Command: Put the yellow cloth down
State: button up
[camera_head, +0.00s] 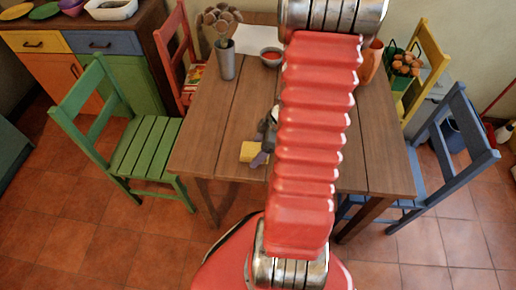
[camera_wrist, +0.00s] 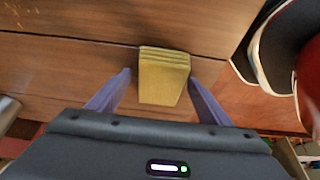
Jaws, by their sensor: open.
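The yellow cloth (camera_wrist: 163,80) is a small folded block with layered edges. In the wrist view it lies on the brown wooden table (camera_wrist: 60,62), between the two fingers of my gripper (camera_wrist: 160,75). The fingers stand apart, with a visible gap on each side of the cloth. In the head view the cloth (camera_head: 250,152) is near the table's front edge, left of my red arm. My gripper (camera_head: 262,158) is beside it there, partly hidden by the arm.
A metal cup of utensils (camera_head: 227,62), a red bowl (camera_head: 271,57) and an orange cup (camera_head: 371,62) stand farther back on the table. Green (camera_head: 145,147), red (camera_head: 172,50), yellow (camera_head: 428,62) and blue (camera_head: 455,125) chairs surround it. The front-left tabletop is clear.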

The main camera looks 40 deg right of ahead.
jog(key=v, duration=1.2)
dwell(0.6)
notch_tip(320, 180, up, 4)
jog(key=m, duration=0.1)
send_over(254, 156)
jog(key=s+a+r+m+t+h, duration=0.1)
jog(key=a+r+m, duration=0.2)
jog(key=a+r, duration=0.4)
jog(key=s+a+r+m+t+h, duration=0.1)
jog(key=a+r+m, duration=0.2)
jog(key=a+r, duration=0.4)
jog(key=a, duration=0.7)
jog(key=shift+s+r+m+h, duration=0.15)
jog(key=shift+r+m+h, duration=0.15)
jog(key=shift+h, duration=0.1)
jog(key=shift+c, duration=0.5)
